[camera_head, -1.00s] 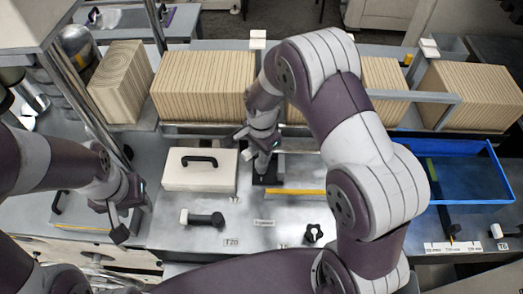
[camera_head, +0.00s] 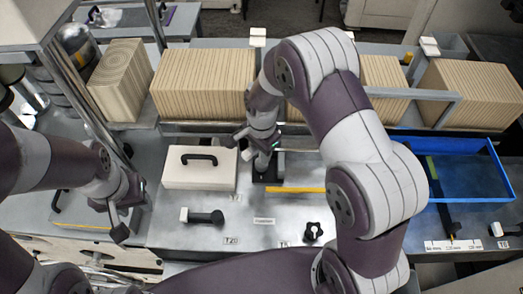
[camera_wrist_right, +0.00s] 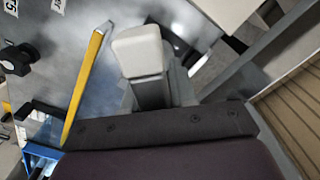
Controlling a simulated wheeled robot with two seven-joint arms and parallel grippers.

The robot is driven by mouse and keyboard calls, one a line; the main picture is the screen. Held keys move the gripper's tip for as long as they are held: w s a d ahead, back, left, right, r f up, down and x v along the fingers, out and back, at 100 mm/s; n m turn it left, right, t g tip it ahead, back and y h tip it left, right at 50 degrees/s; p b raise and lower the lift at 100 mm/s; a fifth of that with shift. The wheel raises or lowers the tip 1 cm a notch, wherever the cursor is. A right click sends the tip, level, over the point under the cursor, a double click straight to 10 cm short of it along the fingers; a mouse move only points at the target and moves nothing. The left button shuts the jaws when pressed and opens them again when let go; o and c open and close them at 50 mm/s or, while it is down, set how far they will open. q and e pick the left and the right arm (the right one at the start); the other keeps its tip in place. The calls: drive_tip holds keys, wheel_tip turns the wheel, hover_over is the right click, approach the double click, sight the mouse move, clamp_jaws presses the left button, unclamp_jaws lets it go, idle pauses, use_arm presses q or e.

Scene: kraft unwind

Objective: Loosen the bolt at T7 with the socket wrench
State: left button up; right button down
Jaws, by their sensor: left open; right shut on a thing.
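My right gripper (camera_head: 262,170) points down at a black square base (camera_head: 270,177) on the metal deck, between the white case and the blue tray. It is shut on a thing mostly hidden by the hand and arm. In the right wrist view a grey piece with a pale blocky end (camera_wrist_right: 140,55) juts out from the gripper; I cannot tell whether it is a finger or the held tool. My left gripper (camera_head: 118,225) is open and empty above the deck's left side.
A white case (camera_head: 200,170) with a black handle stands left of the right gripper. A black-handled piece (camera_head: 205,217) lies by the T20 label. A black knob (camera_head: 312,232), yellow strip (camera_head: 297,190) and blue tray (camera_head: 458,196) are to the right. Ribbed tan blocks (camera_head: 203,85) line the back.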

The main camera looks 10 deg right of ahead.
drive_tip(key=shift+f, duration=0.4)
idle(1.0)
drive_tip(key=shift+n, duration=3.5)
drive_tip(key=shift+r+n+p, duration=0.1)
drive_tip(key=shift+n+p, duration=0.25)
drive_tip(key=shift+n, duration=3.05)
drive_tip(key=shift+r+n, duration=0.1)
drive_tip(key=shift+n, duration=2.2)
drive_tip(key=shift+r, duration=0.1)
